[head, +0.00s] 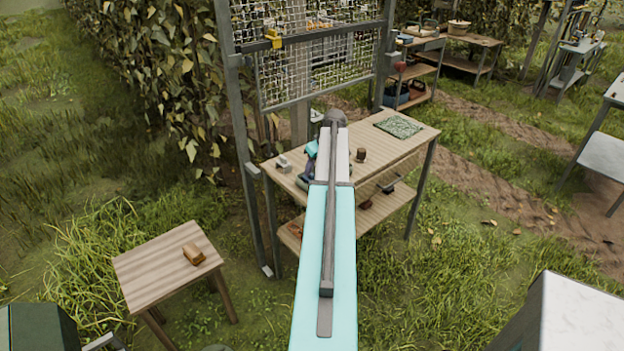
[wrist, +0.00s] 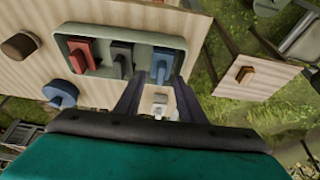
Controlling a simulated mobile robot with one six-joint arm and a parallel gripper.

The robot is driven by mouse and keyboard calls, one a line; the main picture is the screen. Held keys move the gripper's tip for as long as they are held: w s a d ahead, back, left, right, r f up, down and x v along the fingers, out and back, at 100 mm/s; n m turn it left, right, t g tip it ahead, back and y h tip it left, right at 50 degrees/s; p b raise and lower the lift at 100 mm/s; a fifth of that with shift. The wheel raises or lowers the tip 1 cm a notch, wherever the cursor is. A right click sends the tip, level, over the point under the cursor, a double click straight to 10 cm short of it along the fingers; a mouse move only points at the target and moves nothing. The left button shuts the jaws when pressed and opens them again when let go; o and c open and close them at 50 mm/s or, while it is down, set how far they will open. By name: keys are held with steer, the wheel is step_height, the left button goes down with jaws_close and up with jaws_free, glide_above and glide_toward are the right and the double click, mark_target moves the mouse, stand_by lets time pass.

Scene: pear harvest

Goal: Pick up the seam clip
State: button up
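A small pale grey metal piece (wrist: 160,103), possibly the seam clip, shows between my fingers in the wrist view. In the head view, a grey piece (head: 284,163) sits near the left end of the workbench (head: 408,146). My gripper (wrist: 160,84) is open, its two dark fingers apart over the bench edge; I see no contact with the piece. A grey-green tray (wrist: 178,42) beyond the fingers holds a red (wrist: 80,54), a dark (wrist: 121,58) and a blue piece (wrist: 162,64). In the head view my arm hides most of this area.
A blue round-based piece (wrist: 60,91) and a brown knob (wrist: 20,46) stand beside the tray. A green mat (head: 398,126) lies at the bench's right. A side table (head: 150,268) holds a brown block (head: 193,254). A mesh frame (head: 245,130) rises behind the bench.

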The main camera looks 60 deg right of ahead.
steer(key=shift+p+x, duration=0.95)
steer(key=shift+x, duration=1.4)
steer(key=shift+a, duration=0.1)
steer(key=c, duration=0.7)
steer(key=shift+r, duration=0.1)
steer(key=shift+r+b, duration=1.55)
steer(key=shift+r, duration=3.4)
